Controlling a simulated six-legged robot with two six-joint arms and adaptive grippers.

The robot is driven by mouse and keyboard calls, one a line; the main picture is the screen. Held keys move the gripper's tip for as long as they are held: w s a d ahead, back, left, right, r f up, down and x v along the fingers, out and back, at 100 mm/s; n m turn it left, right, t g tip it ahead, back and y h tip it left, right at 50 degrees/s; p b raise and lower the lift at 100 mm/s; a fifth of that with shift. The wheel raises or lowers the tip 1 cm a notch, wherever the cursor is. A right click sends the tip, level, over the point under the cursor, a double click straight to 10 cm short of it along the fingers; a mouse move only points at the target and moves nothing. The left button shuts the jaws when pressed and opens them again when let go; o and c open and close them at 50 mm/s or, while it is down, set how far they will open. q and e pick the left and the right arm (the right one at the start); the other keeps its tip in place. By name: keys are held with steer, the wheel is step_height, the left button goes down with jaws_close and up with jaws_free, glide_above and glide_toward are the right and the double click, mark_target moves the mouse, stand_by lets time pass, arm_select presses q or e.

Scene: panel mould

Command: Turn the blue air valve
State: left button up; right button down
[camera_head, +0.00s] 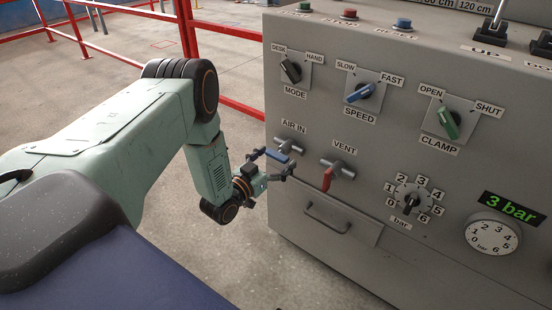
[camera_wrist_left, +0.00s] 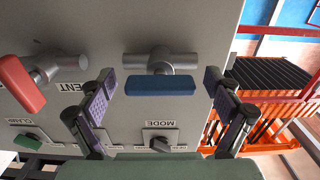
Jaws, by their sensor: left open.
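The blue air valve (camera_head: 277,156) has a blue lever on a grey pipe fitting, under the AIR IN label on the grey control panel (camera_head: 300,210). In the left wrist view the blue lever (camera_wrist_left: 161,85) lies level across the picture, in front of its fitting. My left gripper (camera_head: 280,165) is at the valve. In the left wrist view its open fingers (camera_wrist_left: 160,95) stand one on each side of the lever's ends, with a gap at both sides. My right gripper is in neither view.
The red VENT lever (camera_head: 328,179) hangs close to the right of the blue valve. Above are the black MODE knob (camera_head: 291,71) and blue SPEED knob (camera_head: 358,93). A drawer-like handle (camera_head: 328,217) is below. Red railings (camera_head: 185,30) stand behind.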

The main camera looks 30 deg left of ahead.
arm_select(q)
steer(key=shift+s, duration=0.1)
steer(key=s, duration=1.1)
steer(key=shift+s+a, duration=0.4)
steer(key=shift+a, duration=0.05)
steer(key=w, duration=0.8)
steer(key=w+d, duration=0.1)
steer(key=w, duration=0.3)
